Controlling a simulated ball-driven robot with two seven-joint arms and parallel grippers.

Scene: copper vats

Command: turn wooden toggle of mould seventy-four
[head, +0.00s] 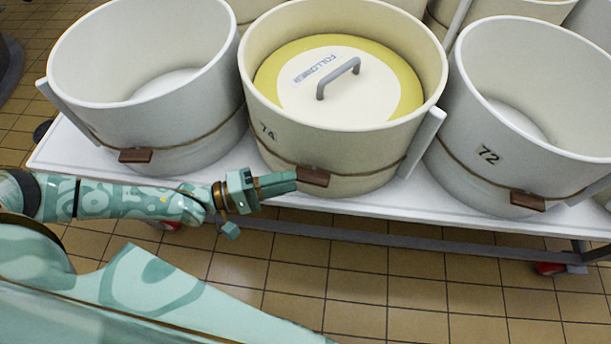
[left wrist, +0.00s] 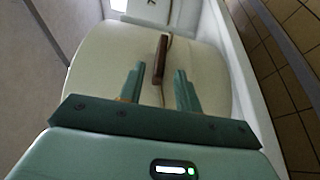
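Mould seventy-four (head: 345,160) is a cream tub marked 74 in the middle of the head view, with a cord around its lower wall. Its wooden toggle (head: 313,176) is a small brown bar on that cord at the front. In the left wrist view the toggle (left wrist: 160,60) stands lengthwise between the finger tips, with a gap showing on each side. My left gripper (head: 294,181) reaches in from the left and is at the toggle; in the left wrist view its fingers (left wrist: 160,78) are apart. My right gripper is in neither view.
A yellow-rimmed follower lid (head: 400,88) with a grey handle (head: 338,78) sits inside mould seventy-four. Grey tubs stand on the left (head: 200,120) and right, the right one (head: 460,130) marked 72. All stand on a white wheeled table (head: 240,160); tiled floor (head: 370,290) is clear in front.

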